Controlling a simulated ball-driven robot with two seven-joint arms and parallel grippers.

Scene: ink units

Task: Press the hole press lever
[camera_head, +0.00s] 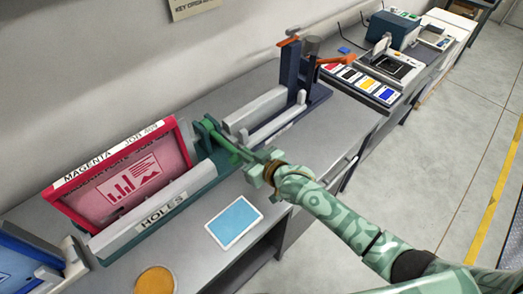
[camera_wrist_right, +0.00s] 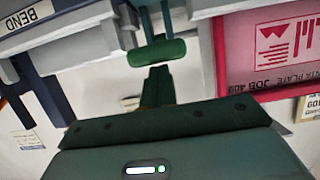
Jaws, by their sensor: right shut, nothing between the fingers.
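The hole press (camera_head: 165,215) is a long grey and green unit with a "HOLES" label on its front. Its green lever (camera_head: 222,140) is at the right end, angled toward my right gripper (camera_head: 252,163). In the right wrist view the lever's green bar-shaped handle (camera_wrist_right: 157,52) is just beyond the shut fingertips of that gripper (camera_wrist_right: 157,74). I cannot tell whether they touch. The gripper is empty. A magenta plate (camera_head: 130,172) stands tilted in the press and also shows in the right wrist view (camera_wrist_right: 265,45). My left gripper is not in view.
A blue-grey bending unit (camera_head: 290,70) with an orange handle stands behind, right of the press; its "BEND" label (camera_wrist_right: 25,18) shows in the wrist view. A light blue card (camera_head: 234,222) and an orange disc (camera_head: 156,280) lie in front. A blue unit (camera_head: 30,262) is at left.

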